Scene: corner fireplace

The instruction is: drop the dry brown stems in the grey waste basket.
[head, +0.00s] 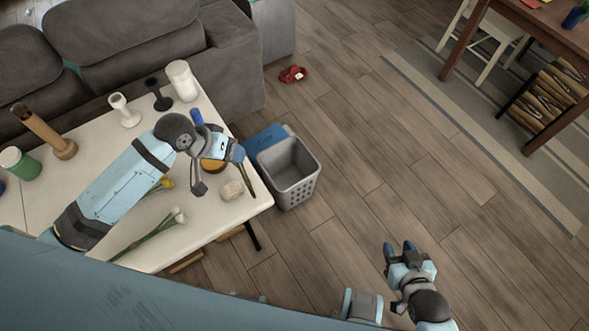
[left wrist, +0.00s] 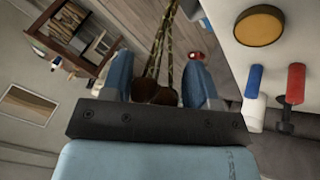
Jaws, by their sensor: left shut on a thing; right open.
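The grey waste basket (head: 314,177) stands on the floor off the right end of the table, its opening up; the part of the inside that I see looks empty. My left gripper (head: 238,154) is shut on the dry brown stems (head: 248,182), above the table's right edge, left of the basket in the picture. In the left wrist view the stems (left wrist: 160,55) run out between the two blue fingers of the left gripper (left wrist: 157,88), with dark brown ends at the jaws. My right gripper (head: 403,254) is open and empty over the floor at lower right.
The white table (head: 100,150) holds a yellow flower (head: 162,185), a white flower (head: 176,217), a beige lump (head: 231,190), and several vases and jars. A blue container (head: 264,139) stands right behind the basket. A red item (head: 292,75) lies on the floor.

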